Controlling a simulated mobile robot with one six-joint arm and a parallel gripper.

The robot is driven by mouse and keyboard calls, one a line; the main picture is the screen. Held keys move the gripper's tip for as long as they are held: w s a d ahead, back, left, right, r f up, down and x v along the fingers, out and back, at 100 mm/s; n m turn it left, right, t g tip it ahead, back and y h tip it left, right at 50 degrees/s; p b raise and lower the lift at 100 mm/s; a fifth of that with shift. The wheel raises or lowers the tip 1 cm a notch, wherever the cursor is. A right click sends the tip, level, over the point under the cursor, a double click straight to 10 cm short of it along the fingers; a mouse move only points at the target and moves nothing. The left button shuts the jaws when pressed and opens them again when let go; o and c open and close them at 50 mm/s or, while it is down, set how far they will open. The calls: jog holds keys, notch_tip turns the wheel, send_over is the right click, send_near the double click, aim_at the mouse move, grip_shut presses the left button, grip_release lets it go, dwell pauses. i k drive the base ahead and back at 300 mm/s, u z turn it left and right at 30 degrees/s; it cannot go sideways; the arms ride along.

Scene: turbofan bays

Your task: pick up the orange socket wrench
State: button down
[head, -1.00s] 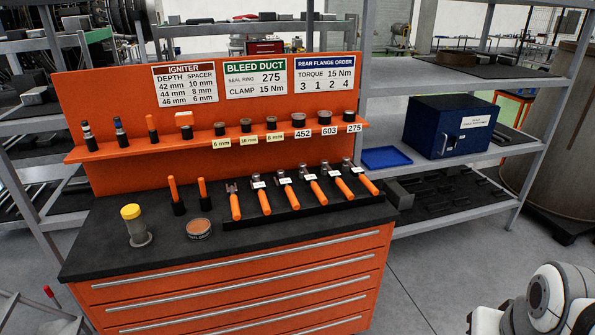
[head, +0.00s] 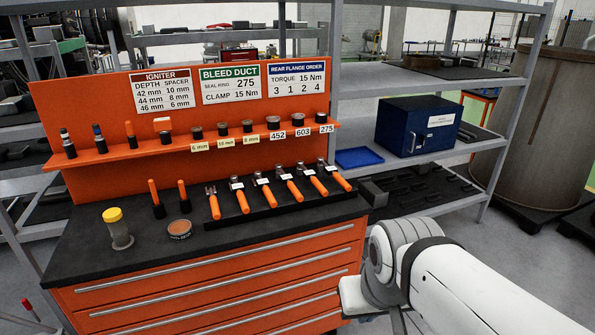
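Several orange-handled tools lie in a row in a black holder (head: 278,222) on the workbench top. The leftmost (head: 214,206) has a forked grey jaw. The others, such as the second (head: 242,202) and the rightmost (head: 341,181), have grey heads with small white labels. The labels are too small to read, so I cannot tell which one is the socket wrench. Two more orange handles (head: 154,192) stand upright in black holders to the left. My white arm reaches in at the lower right, in front of the workbench. My gripper is not in view.
On the orange workbench (head: 215,290) stand a yellow-capped jar (head: 118,230) and a round tin (head: 180,229). An orange shelf (head: 110,157) behind carries small parts. A blue tray (head: 359,157) and blue box (head: 418,125) sit on the grey rack at right.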

aim_at(311, 175)
jog(key=z, duration=0.05)
jog(key=i, duration=1)
jog(key=u, duration=0.05)
